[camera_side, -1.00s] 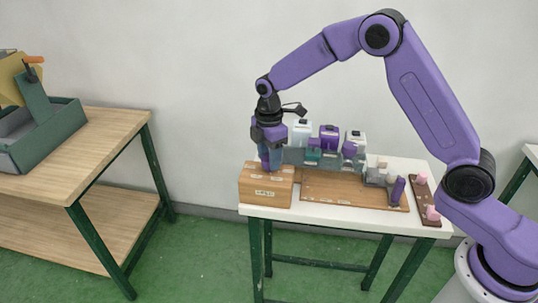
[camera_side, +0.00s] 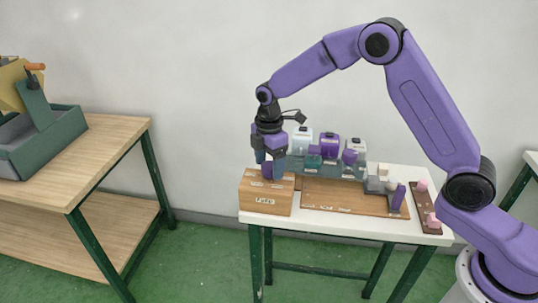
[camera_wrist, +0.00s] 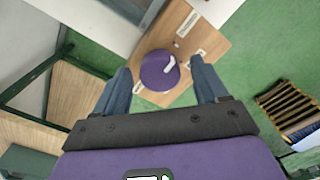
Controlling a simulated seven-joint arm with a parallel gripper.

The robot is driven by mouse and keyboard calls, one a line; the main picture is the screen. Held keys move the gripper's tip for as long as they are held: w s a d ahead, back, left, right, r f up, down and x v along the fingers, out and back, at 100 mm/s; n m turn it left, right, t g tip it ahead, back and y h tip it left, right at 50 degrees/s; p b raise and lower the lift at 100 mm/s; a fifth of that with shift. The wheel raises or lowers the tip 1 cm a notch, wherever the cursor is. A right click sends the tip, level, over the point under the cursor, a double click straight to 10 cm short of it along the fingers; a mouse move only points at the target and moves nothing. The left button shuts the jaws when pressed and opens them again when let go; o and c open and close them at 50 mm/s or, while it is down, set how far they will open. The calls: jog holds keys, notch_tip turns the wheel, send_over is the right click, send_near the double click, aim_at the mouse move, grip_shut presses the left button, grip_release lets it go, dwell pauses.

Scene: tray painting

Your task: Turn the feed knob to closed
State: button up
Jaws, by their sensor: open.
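The feed knob is a round purple knob (camera_wrist: 156,76) with a white pointer mark, on top of a wooden box (camera_side: 265,197). In the wrist view, the mark lies toward the knob's upper right. My gripper (camera_wrist: 162,84) is open, with one blue finger on each side of the knob; contact is not clear. In the side view, my gripper (camera_side: 269,165) points down over the box, with the purple knob partly hidden between the fingers. White labels lie on the box top around the knob, too small to read.
White and purple containers (camera_side: 328,146) stand behind a wooden board (camera_side: 345,194) on the white table. A dark red strip with pink knobs (camera_side: 424,205) is at the right. A wooden bench (camera_side: 95,150) stands apart at left.

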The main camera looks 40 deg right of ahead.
aim_at(269, 165)
notch_tip(269, 165, up, 17)
jog(key=shift+r, duration=0.2)
dwell(0.3)
dwell(0.4)
jog(key=s+d+f+m, duration=0.2)
jog(key=s+d, duration=0.1)
jog(key=s, duration=0.9)
jog(key=s+d+f+m, duration=0.1)
jog(key=s+d+f, duration=0.2)
jog(key=s, duration=1)
jog(key=s+d+f+m, duration=0.2)
jog(key=s+d, duration=0.1)
jog(key=s, duration=0.9)
jog(key=shift+s+d+f+m, duration=0.15)
jog(key=shift+d+f+m, duration=0.15)
jog(key=shift+f, duration=0.05)
